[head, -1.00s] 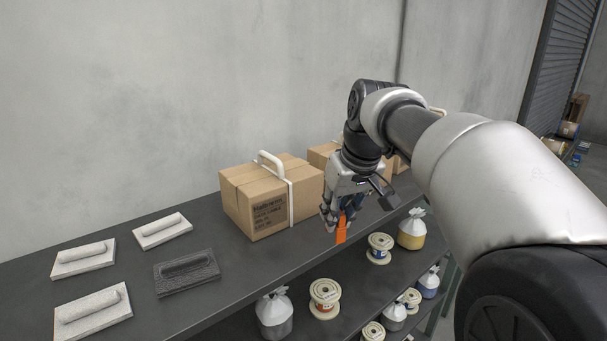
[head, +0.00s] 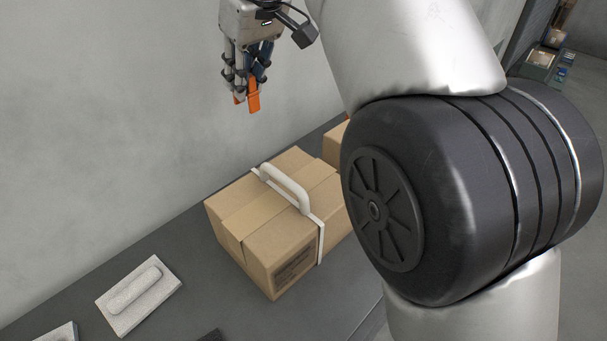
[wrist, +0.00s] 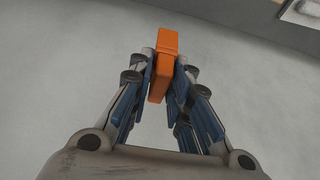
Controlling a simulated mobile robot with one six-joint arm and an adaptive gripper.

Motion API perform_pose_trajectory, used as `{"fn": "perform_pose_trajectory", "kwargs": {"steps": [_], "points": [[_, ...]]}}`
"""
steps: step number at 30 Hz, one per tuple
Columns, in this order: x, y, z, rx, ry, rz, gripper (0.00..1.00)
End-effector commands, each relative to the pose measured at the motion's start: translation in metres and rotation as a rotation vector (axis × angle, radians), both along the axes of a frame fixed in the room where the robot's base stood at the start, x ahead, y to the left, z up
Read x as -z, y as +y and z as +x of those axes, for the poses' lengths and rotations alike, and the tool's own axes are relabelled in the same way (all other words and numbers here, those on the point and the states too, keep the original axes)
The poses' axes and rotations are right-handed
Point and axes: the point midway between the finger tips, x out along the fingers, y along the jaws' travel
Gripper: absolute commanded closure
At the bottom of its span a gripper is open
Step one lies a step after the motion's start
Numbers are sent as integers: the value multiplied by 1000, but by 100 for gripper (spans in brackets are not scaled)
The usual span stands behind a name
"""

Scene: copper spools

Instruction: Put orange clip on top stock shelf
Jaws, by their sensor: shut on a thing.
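The orange clip (head: 254,95) is held between the fingers of my gripper (head: 247,78). In the wrist view the clip (wrist: 163,62) stands out past the fingertips, with the blue-padded fingers of my gripper (wrist: 165,75) shut on its two sides. In the head view the gripper points down and is raised above the dark top shelf (head: 175,240), in front of the grey wall. The clip is clear of the shelf and of the boxes. My own arm hides the right side of the shelf.
A cardboard box (head: 245,215) with a white strap handle (head: 285,188) stands on the shelf below the gripper. Part of another box (head: 335,145) shows behind it. A grey float (head: 140,290) lies at the left. Some bare shelf shows between the float and the box.

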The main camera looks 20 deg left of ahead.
Motion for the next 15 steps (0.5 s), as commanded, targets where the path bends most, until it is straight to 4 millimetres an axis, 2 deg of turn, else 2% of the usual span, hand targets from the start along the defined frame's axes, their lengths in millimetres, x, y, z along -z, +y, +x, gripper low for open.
{"fn": "perform_pose_trajectory", "kwargs": {"steps": [5,15], "points": [[19,-1,-1,0,3,-2,98],[106,-1,-2,0,4,-3,98]]}}
